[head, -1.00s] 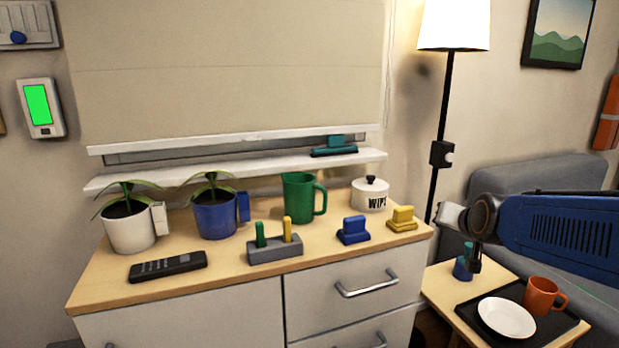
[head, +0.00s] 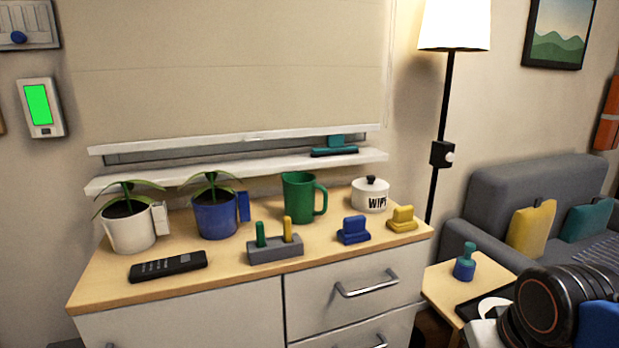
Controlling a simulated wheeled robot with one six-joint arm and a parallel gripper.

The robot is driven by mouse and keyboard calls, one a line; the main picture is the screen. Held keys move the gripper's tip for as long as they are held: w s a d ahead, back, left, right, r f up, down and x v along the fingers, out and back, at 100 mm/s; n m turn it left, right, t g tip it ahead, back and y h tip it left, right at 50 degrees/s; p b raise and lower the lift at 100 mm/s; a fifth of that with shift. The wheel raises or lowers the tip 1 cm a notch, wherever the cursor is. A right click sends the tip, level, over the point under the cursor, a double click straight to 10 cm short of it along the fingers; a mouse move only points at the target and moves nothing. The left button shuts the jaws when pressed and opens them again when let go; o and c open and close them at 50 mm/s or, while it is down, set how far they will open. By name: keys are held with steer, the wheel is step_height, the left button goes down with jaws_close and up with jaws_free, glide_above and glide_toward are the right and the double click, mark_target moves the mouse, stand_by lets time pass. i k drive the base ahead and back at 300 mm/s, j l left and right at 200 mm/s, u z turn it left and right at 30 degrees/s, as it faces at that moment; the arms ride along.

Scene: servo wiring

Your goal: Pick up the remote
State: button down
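The remote (head: 168,267) is a flat black handset with rows of small light buttons. It lies face up near the front left of the wooden cabinet top (head: 215,284), with nothing touching it. Part of my arm shows large at the lower right corner, well away from the remote. My gripper's fingers are not visible there.
Behind the remote stand a white pot (head: 128,232) and a blue pot (head: 215,218) with plants. To its right are a grey holder (head: 275,250) with green and yellow pegs, a green mug (head: 299,197), a blue block (head: 353,231) and a yellow block (head: 402,219).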

mark_target(153, 270)
steer(key=u, duration=1.3)
